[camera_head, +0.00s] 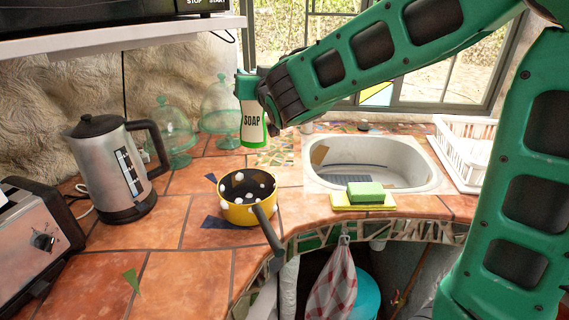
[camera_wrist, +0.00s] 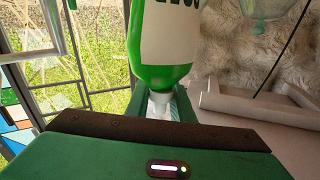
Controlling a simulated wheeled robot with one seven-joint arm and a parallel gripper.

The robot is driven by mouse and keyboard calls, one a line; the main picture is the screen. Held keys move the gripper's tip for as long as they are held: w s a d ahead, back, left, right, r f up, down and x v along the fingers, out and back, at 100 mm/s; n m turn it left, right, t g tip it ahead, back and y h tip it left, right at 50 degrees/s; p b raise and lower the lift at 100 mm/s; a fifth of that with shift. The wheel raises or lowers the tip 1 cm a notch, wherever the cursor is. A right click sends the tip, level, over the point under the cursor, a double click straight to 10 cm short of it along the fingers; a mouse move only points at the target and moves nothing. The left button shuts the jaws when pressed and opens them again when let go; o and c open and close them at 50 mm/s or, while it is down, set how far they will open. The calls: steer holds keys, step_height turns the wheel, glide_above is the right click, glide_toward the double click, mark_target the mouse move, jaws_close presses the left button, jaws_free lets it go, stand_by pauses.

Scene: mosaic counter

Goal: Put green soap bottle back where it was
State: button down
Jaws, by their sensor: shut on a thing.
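The green soap bottle (camera_head: 252,124) has a white label reading SOAP. My gripper (camera_head: 266,92) is shut on it and holds it in the air, roughly upright, above the tiled counter to the left of the sink. In the wrist view the green soap bottle (camera_wrist: 163,45) fills the top middle, and its pale neck sits between the fingers of my gripper (camera_wrist: 160,104). The gap between the bottle's base and the counter is hard to judge.
A yellow pot (camera_head: 240,211) with white dots stands on the counter. A kettle (camera_head: 108,175), a toaster (camera_head: 40,240) and green glass domes (camera_head: 172,130) are left. The sink (camera_head: 400,150), a green sponge (camera_head: 366,191) and a white dish rack (camera_head: 462,150) are right.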

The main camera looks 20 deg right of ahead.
steer(key=w+d+f, duration=0.5)
steer(key=d+f, duration=0.4)
steer(key=f, duration=0.2)
steer(key=shift+w, duration=0.35)
steer(key=c, duration=1.5)
jaws_free()
steer(key=shift+c, duration=0.2)
steer(key=shift+d, duration=0.1)
steer(key=s+d, duration=0.1)
steer(key=s, duration=1.1)
steer(key=shift+d, duration=0.2)
